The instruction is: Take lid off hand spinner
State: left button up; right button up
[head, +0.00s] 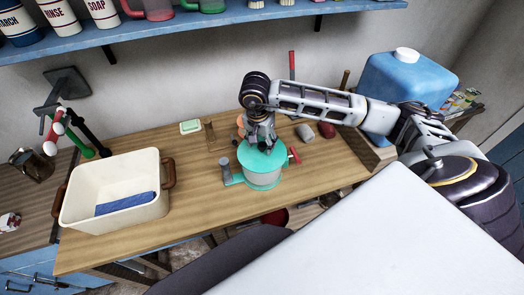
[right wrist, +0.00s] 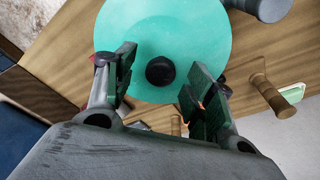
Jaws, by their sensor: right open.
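The hand spinner (head: 263,176) stands on the wooden table and has a round teal lid (head: 253,158) on top. In the right wrist view the lid (right wrist: 200,40) fills the upper middle, with a black round knob (right wrist: 160,71) at its centre. My right gripper (head: 262,147) is over the lid from behind. In the right wrist view its two fingers (right wrist: 160,85) are open, one to each side of the knob; I cannot tell whether they touch it. A grey crank-like part (head: 228,172) is at the spinner's left side. My left gripper is not in view.
A cream basin (head: 115,205) with a blue cloth (head: 125,203) stands at the left. A soap dish (head: 190,127) and a small brown brush (head: 210,132) lie behind the spinner. A blue jug (head: 405,80) stands at the right. The front table strip is clear.

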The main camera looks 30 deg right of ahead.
aim_at(262, 144)
jog(key=shift+w+d+f, duration=0.1)
jog(key=shift+d+f, duration=0.05)
jog(key=shift+f, duration=0.8)
grip_shut()
jog(key=shift+r, duration=0.1)
jog(key=shift+r+b, duration=0.65)
jog(key=shift+r, duration=4.3)
